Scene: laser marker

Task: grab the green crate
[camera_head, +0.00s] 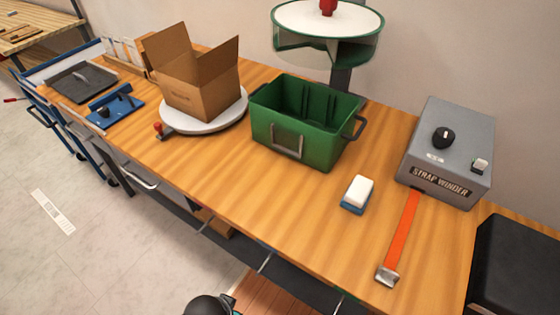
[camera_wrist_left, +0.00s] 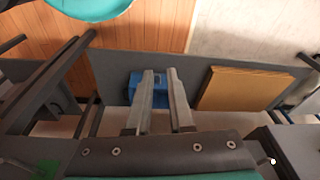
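The green crate (camera_head: 300,122) stands upright on the wooden workbench in the head view. It looks empty, with a metal label holder on its front and dark handles at its ends. My left gripper (camera_wrist_left: 160,74) shows only in the left wrist view. Its two grey fingers are apart with nothing held between them. The crate is not recognisable in the left wrist view, and no gripper is near it in the head view. My right gripper is in neither view.
An open cardboard box (camera_head: 200,88) on a white turntable (camera_head: 215,123) stands left of the crate. A blue-and-white block (camera_head: 357,193) and the grey strap winder (camera_head: 447,150) with an orange strap (camera_head: 402,235) are right. A green round carousel (camera_head: 329,30) stands behind.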

